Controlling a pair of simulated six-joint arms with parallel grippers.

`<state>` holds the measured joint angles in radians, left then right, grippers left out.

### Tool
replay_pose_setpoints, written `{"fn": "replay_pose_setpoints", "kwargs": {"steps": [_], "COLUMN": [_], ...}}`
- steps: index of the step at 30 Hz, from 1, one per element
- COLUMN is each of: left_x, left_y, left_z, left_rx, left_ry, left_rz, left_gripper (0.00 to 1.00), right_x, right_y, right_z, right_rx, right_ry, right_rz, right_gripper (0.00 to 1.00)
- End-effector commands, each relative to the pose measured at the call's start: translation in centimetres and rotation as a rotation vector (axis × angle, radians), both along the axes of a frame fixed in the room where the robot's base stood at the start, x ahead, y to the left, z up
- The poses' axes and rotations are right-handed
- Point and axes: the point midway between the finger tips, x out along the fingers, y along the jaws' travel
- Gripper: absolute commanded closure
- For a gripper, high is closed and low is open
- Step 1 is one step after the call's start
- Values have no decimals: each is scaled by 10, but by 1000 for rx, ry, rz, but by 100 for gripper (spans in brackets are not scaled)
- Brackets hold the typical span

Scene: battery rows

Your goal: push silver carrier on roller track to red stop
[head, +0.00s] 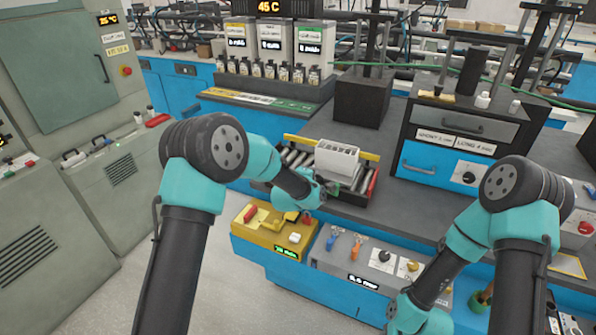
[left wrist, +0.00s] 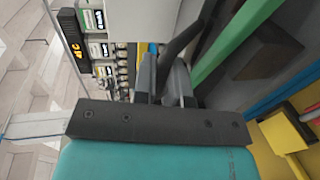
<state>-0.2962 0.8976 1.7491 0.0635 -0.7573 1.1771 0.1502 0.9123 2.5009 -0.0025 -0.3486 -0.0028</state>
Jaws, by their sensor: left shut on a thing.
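The silver carrier (head: 337,158) is a pale, box-like block with a slotted top. It sits on the roller track (head: 295,158) near its right end, in the middle of the head view. The red stop (head: 373,184) stands at the track's right end, with a small gap to the carrier. My left gripper (head: 316,188) is at the carrier's near left side and is shut on it; its fingertips are partly hidden by the arm. In the left wrist view its fingers (left wrist: 168,82) meet a dark handle-like bar beside a pale block. My right gripper is not in view.
A yellow control box (head: 275,232) and a grey panel with knobs (head: 370,260) lie in front of the track. A black block (head: 362,100) stands behind it. A drawer unit (head: 445,150) is to the right. Bench surface right of the track is clear.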

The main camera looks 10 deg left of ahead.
Motion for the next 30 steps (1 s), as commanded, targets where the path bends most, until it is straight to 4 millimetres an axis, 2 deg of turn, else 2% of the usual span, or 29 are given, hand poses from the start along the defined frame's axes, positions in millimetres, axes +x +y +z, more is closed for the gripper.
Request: {"fn": "replay_pose_setpoints", "kwargs": {"steps": [5,15,16,22,30], "left_x": [-4,-4,-4,-4,-4], "left_y": [-10,-11,-11,-10,-10], "left_z": [0,0,0,0,0], "left_rx": [0,0,0,0,0], "left_ry": [1,1,1,1,0], "left_rz": [0,0,0,0,0], "left_gripper": [100,100,85,66,64], "right_x": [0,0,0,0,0], "right_y": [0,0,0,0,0], "right_z": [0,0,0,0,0], "right_rx": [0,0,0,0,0], "right_ry": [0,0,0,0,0], "right_rz": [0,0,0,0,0], "right_gripper": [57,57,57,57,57]}}
